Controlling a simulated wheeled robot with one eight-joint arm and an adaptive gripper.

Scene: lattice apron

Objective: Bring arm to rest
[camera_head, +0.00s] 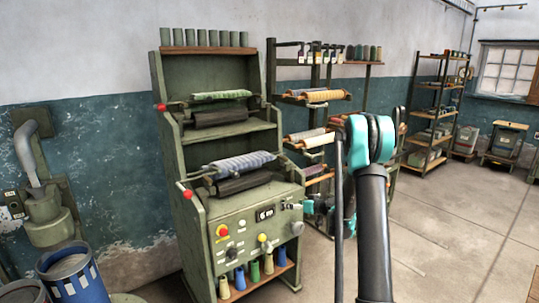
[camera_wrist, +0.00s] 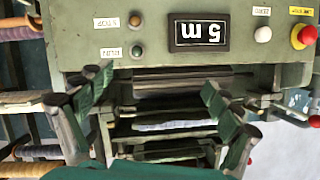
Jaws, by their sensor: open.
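My gripper (camera_wrist: 155,82) shows in the wrist view with its two green-padded fingers spread wide apart. Nothing is between the fingers. Beyond them is the green machine (camera_wrist: 105,40), seen upside down, with a display (camera_wrist: 199,32) reading "5 m". In the camera_head view my arm (camera_head: 372,215) rises in the right foreground, with a black link and a teal joint. The same green machine (camera_head: 237,205) stands left of it, with rolls on its two tiers. In the camera_head view the fingers cannot be made out clearly.
A rack with yarn rolls (camera_head: 328,96) stands just behind the machine's right side. A shelf unit (camera_head: 433,115) stands farther back. The floor (camera_head: 465,235) at right is clear.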

